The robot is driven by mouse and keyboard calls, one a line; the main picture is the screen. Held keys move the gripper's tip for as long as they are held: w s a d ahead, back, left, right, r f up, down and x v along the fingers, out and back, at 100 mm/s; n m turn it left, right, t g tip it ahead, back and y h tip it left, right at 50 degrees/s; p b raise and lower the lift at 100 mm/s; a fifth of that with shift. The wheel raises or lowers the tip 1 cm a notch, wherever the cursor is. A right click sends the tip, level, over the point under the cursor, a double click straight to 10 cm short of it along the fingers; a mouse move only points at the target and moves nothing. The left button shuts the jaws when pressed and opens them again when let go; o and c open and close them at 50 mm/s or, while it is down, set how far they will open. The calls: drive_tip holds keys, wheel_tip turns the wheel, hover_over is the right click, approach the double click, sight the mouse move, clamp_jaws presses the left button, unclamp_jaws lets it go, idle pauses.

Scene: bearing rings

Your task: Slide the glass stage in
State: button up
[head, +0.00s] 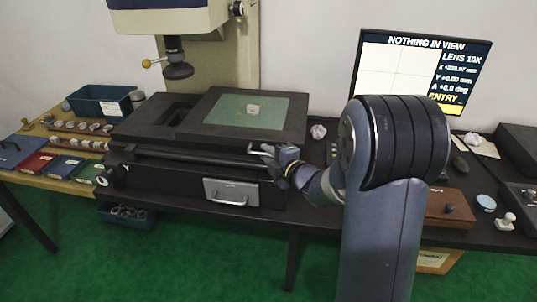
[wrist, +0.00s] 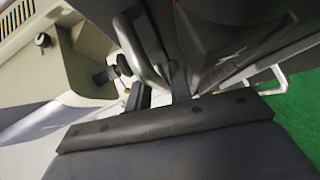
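The glass stage (head: 225,112) is a pale green pane in a dark frame on the measuring machine's black bed. It sits right of the lens column (head: 176,60), with a small pale piece (head: 253,109) on it. My gripper (head: 262,151) is at the front edge of the stage, by a small light handle (head: 253,149). In the wrist view, my gripper's two dark fingers (wrist: 160,90) stand apart around the lower end of a grey bent bar (wrist: 143,48). I cannot tell whether they grip it.
A monitor (head: 420,75) reads "NOTHING IN VIEW" and "ENTRY". A blue bin (head: 102,103) and several rings stand left of the machine. A brown box (head: 447,207) lies at the right.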

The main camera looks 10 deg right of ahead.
drive_tip(key=shift+c, duration=0.4)
clamp_jaws()
